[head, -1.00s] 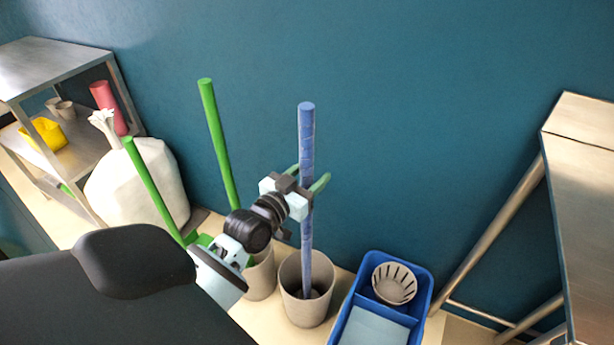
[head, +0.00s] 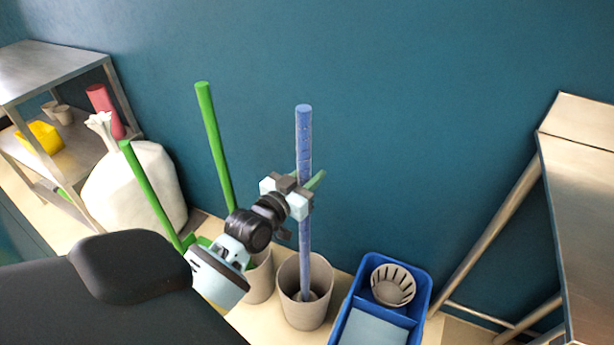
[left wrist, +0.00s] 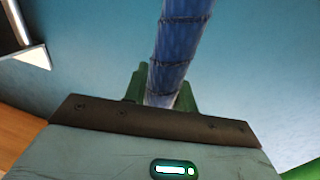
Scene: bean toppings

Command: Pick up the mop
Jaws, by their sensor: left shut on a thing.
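The mop shows as an upright blue pole (head: 304,142) in the head view, its lower end inside a grey bucket (head: 322,314) on the floor. My left gripper (head: 312,184) is shut around the pole at about mid-height. In the left wrist view the blue pole (left wrist: 177,50) stands between the green fingers of my left gripper (left wrist: 163,88). The mop's head is not clearly visible inside the bucket. My right gripper is not in view.
Two green poles (head: 215,145) (head: 150,192) stand to the left, near another grey bucket (head: 262,278). A white sack (head: 135,185) and metal shelf (head: 50,68) are farther left. A blue bucket (head: 424,300) holds a white strainer (head: 392,285). A metal table (head: 585,200) stands right.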

